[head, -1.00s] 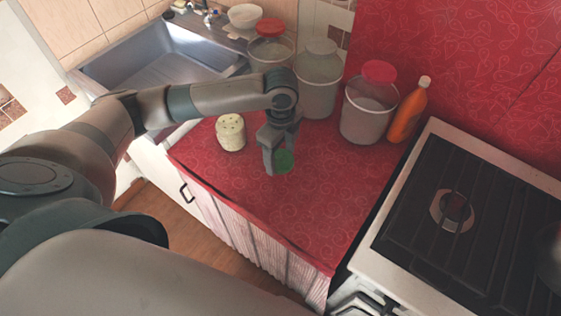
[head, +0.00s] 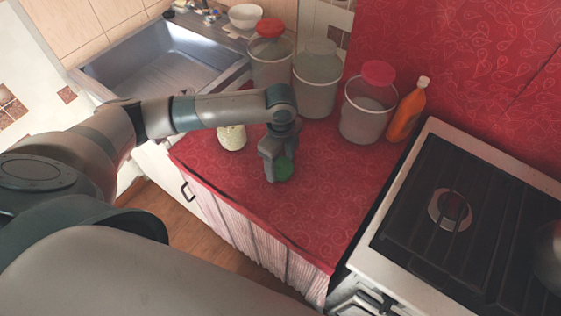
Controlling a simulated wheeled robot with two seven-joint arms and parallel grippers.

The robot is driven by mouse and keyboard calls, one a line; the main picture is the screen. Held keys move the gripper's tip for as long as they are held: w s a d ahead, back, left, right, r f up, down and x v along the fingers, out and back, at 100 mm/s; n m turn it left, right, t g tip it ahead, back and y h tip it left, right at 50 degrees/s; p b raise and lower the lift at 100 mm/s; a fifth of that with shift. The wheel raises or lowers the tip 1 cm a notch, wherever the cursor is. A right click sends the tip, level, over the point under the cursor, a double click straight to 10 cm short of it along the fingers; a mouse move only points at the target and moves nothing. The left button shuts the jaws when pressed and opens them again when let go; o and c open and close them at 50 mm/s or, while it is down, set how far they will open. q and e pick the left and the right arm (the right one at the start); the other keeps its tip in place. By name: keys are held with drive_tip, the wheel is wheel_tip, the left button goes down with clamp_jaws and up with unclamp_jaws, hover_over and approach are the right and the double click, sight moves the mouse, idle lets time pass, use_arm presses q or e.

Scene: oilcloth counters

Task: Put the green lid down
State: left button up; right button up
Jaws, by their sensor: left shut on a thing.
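The green lid (head: 284,170) is at my left gripper (head: 277,176), low over the red counter. My left gripper points down and is shut on the lid, partly hiding it. I cannot tell whether the lid touches the counter. A pale jar (head: 232,137) stands just left of the gripper, its top hidden behind my left arm. My right gripper is not in view.
Several buckets stand at the back, including a red-topped one (head: 369,108) beside an orange bottle (head: 408,111). A sink (head: 160,62) is at the back left, a stove (head: 470,215) at right. The red counter (head: 325,200) is clear in front and to the right.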

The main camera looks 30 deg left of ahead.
sight(281, 162)
use_arm(q)
drive_tip(key=o, duration=1)
drive_tip(key=shift+f, duration=0.1)
wheel_tip(281, 162, up, 12)
drive_tip(key=b, duration=0.2)
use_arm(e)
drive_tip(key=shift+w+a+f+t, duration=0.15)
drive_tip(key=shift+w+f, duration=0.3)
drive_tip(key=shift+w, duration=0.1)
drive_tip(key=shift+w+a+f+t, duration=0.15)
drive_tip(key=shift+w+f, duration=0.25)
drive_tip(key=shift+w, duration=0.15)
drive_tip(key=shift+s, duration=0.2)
use_arm(q)
drive_tip(key=shift+s, duration=0.1)
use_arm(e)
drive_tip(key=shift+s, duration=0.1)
